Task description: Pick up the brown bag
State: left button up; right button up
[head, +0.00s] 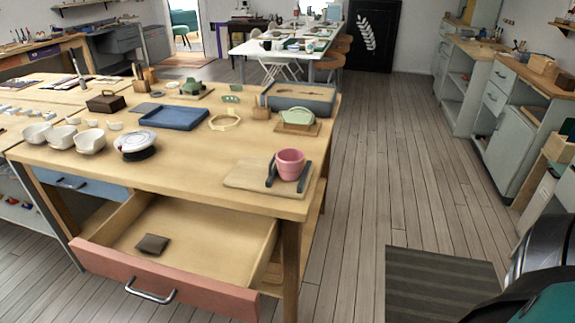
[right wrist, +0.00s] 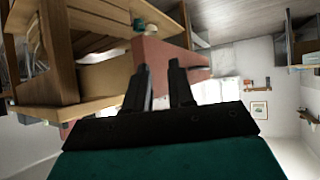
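A small dark brown bag (head: 152,244) lies flat in the open drawer of the wooden table, towards its front. The drawer (head: 190,277) has a reddish front and a metal handle (head: 150,292). My right gripper (right wrist: 160,66) is open and empty in the right wrist view, its two black fingers apart. In that view the reddish drawer front (right wrist: 195,66) shows beyond the fingers; the bag is not visible there. In the head view only part of my right arm shows at the lower right. My left gripper is not in view.
The tabletop (head: 190,175) holds white bowls (head: 90,141), a blue tray (head: 175,117) and a pink pot (head: 290,163) on a board near the right corner. A closed blue drawer (head: 75,184) is left of the open one. Floor (head: 370,180) right of the table is clear, with a striped mat (head: 440,285).

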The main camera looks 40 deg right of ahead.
aim_at(150, 243)
jog(key=j+z, duration=0.1)
jog(key=z, duration=0.25)
jog(key=i+j+z, duration=0.1)
jog(key=z, duration=0.25)
jog(key=j+z, duration=0.2)
jog(key=z, duration=0.2)
jog(key=j+z, duration=0.5)
jog(key=j, duration=0.4)
jog(key=k+j+z, duration=0.1)
jog(key=j, duration=0.35)
jog(key=j+z, duration=0.1)
jog(key=j, duration=1.3)
jog(key=i+j, duration=0.15)
jog(key=i, duration=0.2)
jog(key=i+j, duration=0.15)
jog(key=i, duration=0.2)
